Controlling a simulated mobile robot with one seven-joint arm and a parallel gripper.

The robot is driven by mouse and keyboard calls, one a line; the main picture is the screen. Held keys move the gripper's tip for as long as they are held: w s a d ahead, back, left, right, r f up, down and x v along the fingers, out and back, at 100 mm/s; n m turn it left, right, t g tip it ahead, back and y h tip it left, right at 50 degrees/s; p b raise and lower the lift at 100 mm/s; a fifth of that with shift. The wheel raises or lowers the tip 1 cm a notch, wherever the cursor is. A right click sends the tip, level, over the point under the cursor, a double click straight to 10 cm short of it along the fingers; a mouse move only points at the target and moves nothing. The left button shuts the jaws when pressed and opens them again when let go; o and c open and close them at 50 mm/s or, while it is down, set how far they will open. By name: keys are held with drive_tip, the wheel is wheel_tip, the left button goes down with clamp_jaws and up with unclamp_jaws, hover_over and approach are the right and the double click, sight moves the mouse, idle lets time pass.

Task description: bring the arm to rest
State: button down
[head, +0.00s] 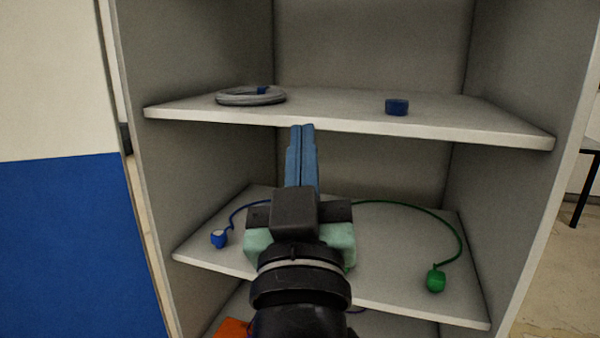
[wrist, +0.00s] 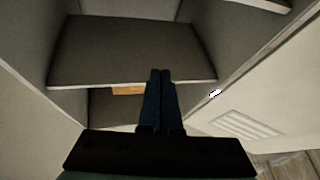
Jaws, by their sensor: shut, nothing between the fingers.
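My gripper (head: 303,128) is in the middle of the head view, in front of the open shelf unit. Its two blue fingers are pressed together with nothing between them. They point up and into the unit, and their tips overlap the front edge of the upper shelf (head: 340,122) in the picture. In the wrist view my gripper (wrist: 160,72) also shows shut, with a grey panel of the unit beyond it. My wrist and hand hide the middle of the lower shelf (head: 390,280).
A grey cable coil (head: 250,97) and a blue cylinder (head: 397,107) lie on the upper shelf. A blue plug (head: 219,239) and a green plug (head: 436,279), each with a cord, lie on the lower shelf. An orange thing (head: 232,328) shows below. Side walls bound the unit.

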drive_tip(key=s+r+m+t, duration=0.1)
drive_tip(key=s+r+t, duration=0.2)
drive_tip(key=s+r, duration=0.7)
wheel_tip(320, 180, up, 16)
drive_tip(key=t+p, duration=0.1)
drive_tip(key=p, duration=1.2)
drive_tip(key=shift+s+a+f+m+p, duration=0.2)
drive_tip(key=shift+s+m+p, duration=0.1)
drive_tip(key=shift+s+p, duration=0.1)
